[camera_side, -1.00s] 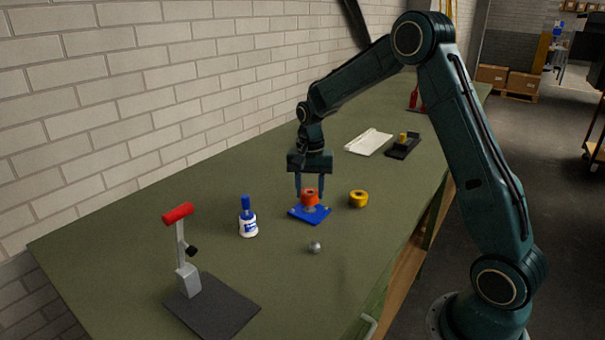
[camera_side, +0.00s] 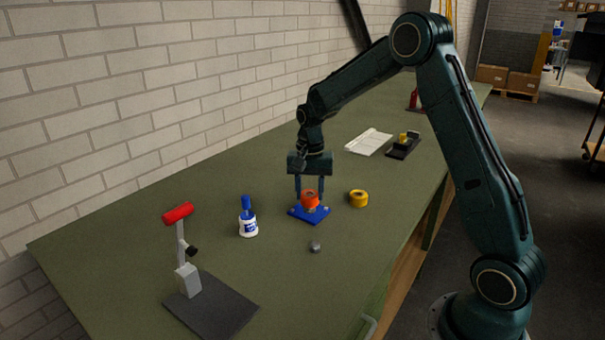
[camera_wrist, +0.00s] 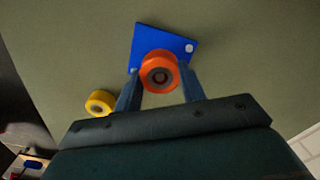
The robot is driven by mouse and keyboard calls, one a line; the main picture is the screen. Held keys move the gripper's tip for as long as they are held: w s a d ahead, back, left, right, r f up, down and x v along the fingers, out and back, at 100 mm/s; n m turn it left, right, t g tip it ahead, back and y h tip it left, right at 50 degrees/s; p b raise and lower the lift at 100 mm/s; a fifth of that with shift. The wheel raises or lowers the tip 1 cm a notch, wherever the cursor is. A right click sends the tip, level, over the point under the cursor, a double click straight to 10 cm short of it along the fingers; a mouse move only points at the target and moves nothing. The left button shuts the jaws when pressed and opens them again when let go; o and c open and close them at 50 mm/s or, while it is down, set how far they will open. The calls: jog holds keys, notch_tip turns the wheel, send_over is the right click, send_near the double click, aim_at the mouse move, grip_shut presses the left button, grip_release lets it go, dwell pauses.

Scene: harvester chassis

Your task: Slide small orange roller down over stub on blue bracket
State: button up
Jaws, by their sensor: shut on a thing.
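The small orange roller (camera_side: 310,199) is between the two fingers of my gripper (camera_side: 309,196), over the blue bracket (camera_side: 315,215) on the green bench. In the wrist view the fingers of my gripper (camera_wrist: 160,88) close on both sides of the orange roller (camera_wrist: 160,66), which has a grey centre hole. The blue bracket (camera_wrist: 178,40) shows behind it as a flat plate with a light round spot near one corner. The stub is hidden by the roller, and I cannot tell how far the roller is over it.
A yellow roller (camera_side: 358,198) lies right of the bracket. A white bottle with a blue cap (camera_side: 248,222) stands left. A red-topped stand (camera_side: 187,278) is at front left.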

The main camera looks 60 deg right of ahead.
jog(key=shift+f, duration=0.85)
jog(key=o, duration=1.1)
jog(key=shift+c, duration=0.2)
notch_tip(320, 180, up, 14)
jog(key=shift+f, duration=0.1)
dwell(0.5)
